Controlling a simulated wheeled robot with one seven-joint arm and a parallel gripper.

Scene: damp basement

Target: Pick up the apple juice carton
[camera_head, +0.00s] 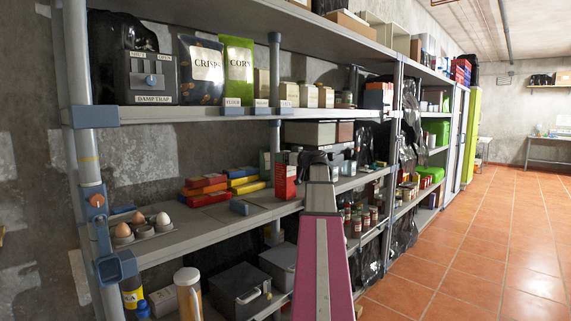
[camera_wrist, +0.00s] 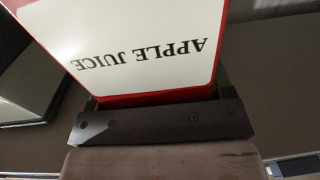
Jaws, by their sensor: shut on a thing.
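The apple juice carton (camera_wrist: 140,50) is red with a white label reading APPLE JUICE, upside down in the wrist view. In the head view a red carton (camera_head: 286,185), which looks like the same one, shows at the middle shelf (camera_head: 195,237), just left of my arm. My gripper (camera_wrist: 160,118) is shut on the carton; its dark body crosses below the label. In the head view my gripper (camera_head: 303,158) is partly hidden by my own arm. I cannot tell whether the carton's base touches the shelf.
An egg tray (camera_head: 146,232) is at the shelf's left end. Jars (camera_head: 365,218) stand on the right. The upper shelf (camera_head: 200,113) overhangs. The tiled floor (camera_head: 470,245) at right is clear.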

